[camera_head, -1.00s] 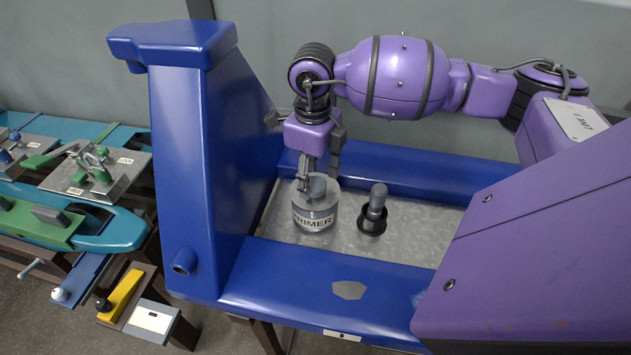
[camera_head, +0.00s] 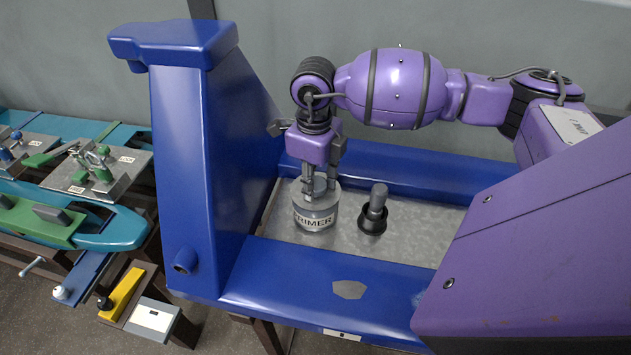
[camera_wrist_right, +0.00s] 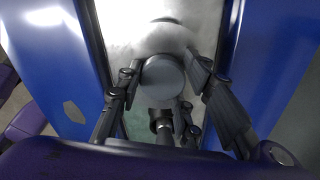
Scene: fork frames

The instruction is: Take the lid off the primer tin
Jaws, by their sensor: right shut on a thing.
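The primer tin (camera_head: 315,219) is a short grey cylinder marked "PRIMER", upright on the metal floor of a blue-walled bay. Its pale lid (camera_head: 330,196) is on top of it, with a round grey knob in the middle. My right gripper (camera_head: 319,193) points down over the tin and is shut on the knob of the lid. In the right wrist view the knob's flat grey top (camera_wrist_right: 163,77) sits between the two fingers, with the pale lid partly showing behind it. The fingers hide most of the knob in the head view. My left gripper is not in view.
A grey post in a black collar (camera_head: 373,219) stands just right of the tin. Blue walls (camera_head: 330,270) run in front of and behind the bay, and a tall blue upright (camera_head: 190,170) rises at its left. A teal bench (camera_head: 110,235) with fixtures lies further left.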

